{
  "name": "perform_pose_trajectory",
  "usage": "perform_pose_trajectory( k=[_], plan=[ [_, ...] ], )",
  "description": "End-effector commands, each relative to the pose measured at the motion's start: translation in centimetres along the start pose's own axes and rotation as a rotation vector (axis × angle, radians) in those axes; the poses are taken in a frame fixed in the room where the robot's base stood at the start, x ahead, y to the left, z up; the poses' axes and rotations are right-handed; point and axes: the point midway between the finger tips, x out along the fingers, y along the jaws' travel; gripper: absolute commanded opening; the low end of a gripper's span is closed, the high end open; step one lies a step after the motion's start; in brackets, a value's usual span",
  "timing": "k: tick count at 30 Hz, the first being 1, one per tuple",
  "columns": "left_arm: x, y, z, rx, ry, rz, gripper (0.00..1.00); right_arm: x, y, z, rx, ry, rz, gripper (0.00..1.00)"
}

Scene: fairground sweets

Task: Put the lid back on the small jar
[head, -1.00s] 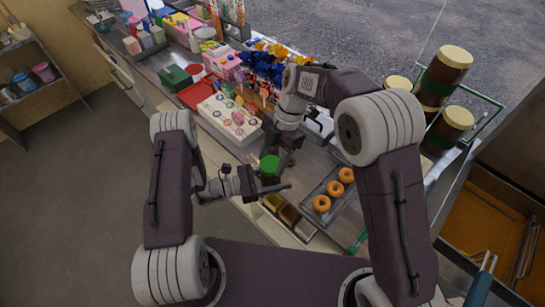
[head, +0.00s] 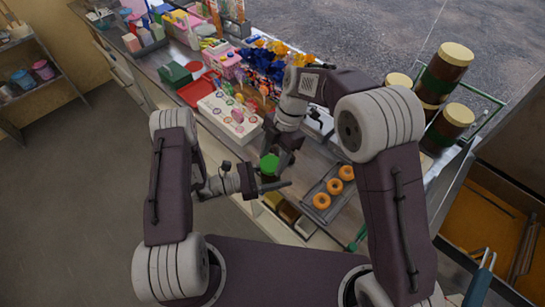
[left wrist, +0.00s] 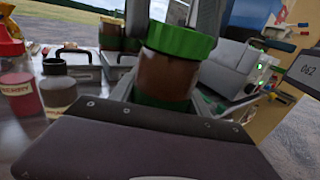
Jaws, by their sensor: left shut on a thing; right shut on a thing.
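The small jar (left wrist: 166,76) is brown with a green band low down, and stands upright in the left wrist view. Its green lid (left wrist: 180,42) is at the top of the jar, level or nearly so; I cannot tell if it is fully seated. In the head view the green lid (head: 269,164) shows from above and hides most of the jar. My left gripper (head: 272,187) is shut on the jar from the left, its fingers partly hidden. My right gripper (head: 281,157) reaches down from above and is shut on the lid.
A tray (head: 310,207) of doughnuts lies to the right of the grippers. A white board (head: 213,107) with sweets stands behind them. Large brown jars with cream lids (head: 457,56) stand at the right. Bottles (left wrist: 58,92) show at the left wrist view's left.

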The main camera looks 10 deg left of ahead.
Motion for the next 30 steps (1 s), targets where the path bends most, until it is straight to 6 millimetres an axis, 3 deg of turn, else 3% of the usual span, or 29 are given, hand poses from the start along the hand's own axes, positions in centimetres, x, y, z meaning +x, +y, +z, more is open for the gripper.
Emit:
perform_pose_trajectory(
  k=[2, 9, 12, 18, 28, 29, 30],
  plan=[
    [0.01, -0.01, 0.05, 0.000, -0.001, -0.001, 0.00, -0.11, -0.26, -0.13, 0.152, 0.000, 0.052, 0.18],
    [0.01, -0.02, 0.03, 0.000, 0.000, -0.001, 0.00, 0.12, -0.75, -0.56, 0.932, -0.006, 0.320, 0.18],
    [0.01, -0.01, 0.02, 0.000, 0.000, -0.001, 0.00, 0.21, -0.78, -0.61, 1.133, -0.009, 0.388, 0.18],
    [0.00, 0.00, 0.02, 0.000, 0.000, 0.000, 0.00, 0.22, -0.76, -0.60, 1.327, -0.007, 0.457, 0.18],
    [0.00, -0.02, 0.03, -0.001, -0.001, -0.001, 0.00, 0.16, -0.65, -0.58, 1.355, -0.002, 0.468, 0.18],
    [0.00, -0.02, 0.03, -0.001, -0.001, -0.001, 0.00, 0.16, -0.65, -0.58, 1.355, -0.002, 0.468, 0.61],
    [0.00, -0.02, 0.03, 0.000, -0.001, -0.001, 0.00, 0.16, -0.65, -0.58, 1.355, -0.002, 0.467, 0.72]
  ],
)
